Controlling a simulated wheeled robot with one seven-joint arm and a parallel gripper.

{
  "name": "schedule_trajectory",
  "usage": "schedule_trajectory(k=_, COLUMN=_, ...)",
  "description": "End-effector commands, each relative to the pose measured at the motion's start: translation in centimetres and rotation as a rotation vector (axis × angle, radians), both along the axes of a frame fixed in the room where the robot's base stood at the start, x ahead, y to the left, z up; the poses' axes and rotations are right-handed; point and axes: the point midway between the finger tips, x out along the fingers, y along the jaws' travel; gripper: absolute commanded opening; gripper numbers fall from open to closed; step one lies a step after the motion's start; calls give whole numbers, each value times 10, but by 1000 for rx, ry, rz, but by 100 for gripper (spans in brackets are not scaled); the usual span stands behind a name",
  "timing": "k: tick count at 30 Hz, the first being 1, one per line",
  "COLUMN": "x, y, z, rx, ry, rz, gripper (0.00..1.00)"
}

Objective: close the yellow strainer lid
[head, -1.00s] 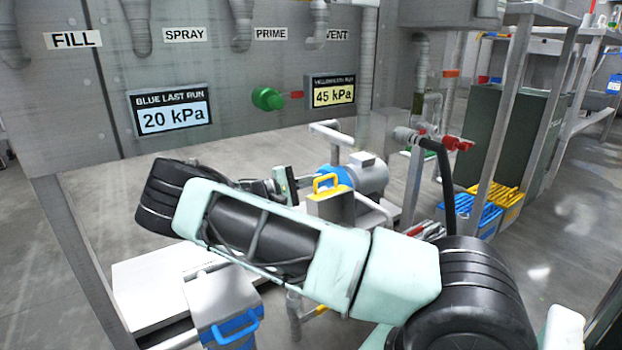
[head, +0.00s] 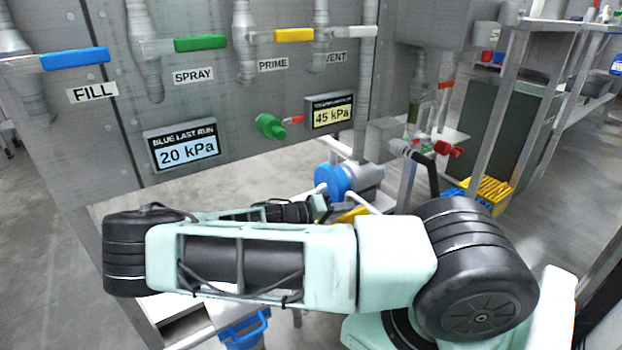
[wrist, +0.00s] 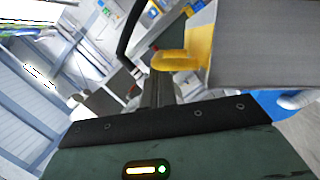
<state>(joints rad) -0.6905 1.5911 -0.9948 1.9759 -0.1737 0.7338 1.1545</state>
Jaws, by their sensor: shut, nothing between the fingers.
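The yellow strainer lid shows in the wrist view as a large flat grey panel (wrist: 265,45) with a yellow handle (wrist: 180,61) at its left edge. In the head view only a bit of the yellow handle (head: 352,214) shows above my arm; the panel and the strainer body are hidden. The lid's angle cannot be told now. My gripper (wrist: 160,85) is shut and empty, its dark fingers close beside the handle; whether they touch it is unclear. In the head view my gripper (head: 320,207) is small and partly hidden behind my arm.
A blue-and-grey pump (head: 335,182) stands behind the gripper. A blue-handled strainer (head: 243,328) is at the lower front. A black hose (head: 432,178) and red-handled valve (head: 448,149) are to the right. The panel wall carries coloured valve levers and two pressure displays (head: 182,149).

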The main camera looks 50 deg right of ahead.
Motion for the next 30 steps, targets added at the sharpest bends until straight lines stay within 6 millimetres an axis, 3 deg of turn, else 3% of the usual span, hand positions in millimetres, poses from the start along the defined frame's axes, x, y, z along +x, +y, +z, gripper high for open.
schedule_trajectory(k=5, x=-28, y=7, z=-10, rx=-42, ry=-159, rz=2, gripper=0)
schedule_trajectory(k=15, x=-71, y=17, z=-48, rx=-116, ry=-471, rz=2, gripper=0)
schedule_trajectory(k=24, x=-93, y=22, z=-81, rx=-168, ry=-694, rz=3, gripper=0)
schedule_trajectory(k=30, x=-100, y=24, z=-96, rx=-173, ry=-718, rz=2, gripper=0)
